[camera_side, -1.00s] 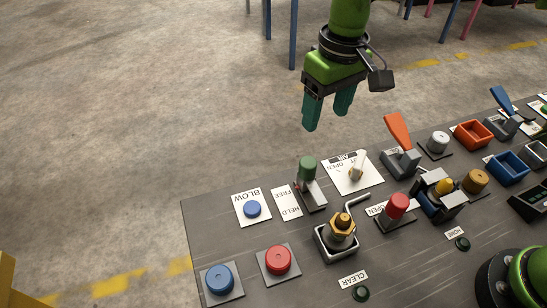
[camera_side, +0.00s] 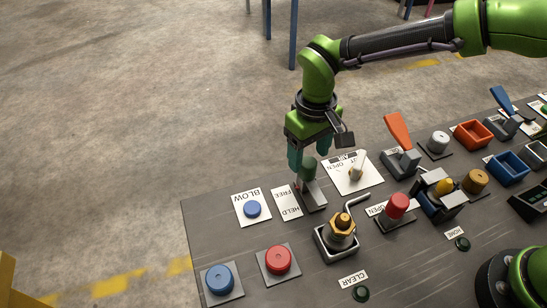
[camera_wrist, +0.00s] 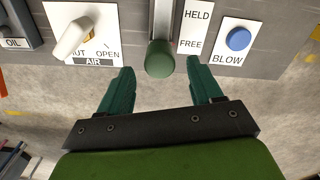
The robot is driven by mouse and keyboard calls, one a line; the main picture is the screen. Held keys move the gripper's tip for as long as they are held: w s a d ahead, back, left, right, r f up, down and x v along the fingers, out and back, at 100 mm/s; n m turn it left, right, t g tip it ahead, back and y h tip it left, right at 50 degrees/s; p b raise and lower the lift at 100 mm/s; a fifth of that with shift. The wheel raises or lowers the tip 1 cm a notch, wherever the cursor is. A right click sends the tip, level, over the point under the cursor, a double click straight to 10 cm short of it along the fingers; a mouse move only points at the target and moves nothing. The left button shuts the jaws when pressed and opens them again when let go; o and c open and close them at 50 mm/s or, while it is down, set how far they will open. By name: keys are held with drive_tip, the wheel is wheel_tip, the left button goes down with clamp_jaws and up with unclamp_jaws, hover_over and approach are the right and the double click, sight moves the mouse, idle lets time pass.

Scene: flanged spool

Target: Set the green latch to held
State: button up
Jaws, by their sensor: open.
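The green latch is a green knob (camera_side: 308,170) on a grey slotted base (camera_side: 315,197), beside a plate marked FREE and HELD (camera_side: 287,202). The knob stands at the FREE end of the base. In the wrist view the green knob (camera_wrist: 160,58) shows at top centre, nearer the word FREE than HELD. My gripper (camera_side: 309,160) is at the knob, its teal fingers open. In the wrist view the fingertips (camera_wrist: 160,70) lie to the left and right of the knob, with gaps on both sides.
A white AIR valve handle (camera_side: 356,172) stands close to the right of the latch. A blue BLOW button (camera_side: 252,209) lies to its left. A brass fitting in a grey tray (camera_side: 341,233) and a red knob (camera_side: 398,206) are nearer.

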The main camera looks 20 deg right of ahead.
sight(308, 161)
drive_tip(key=shift+f, duration=1.85)
clamp_jaws()
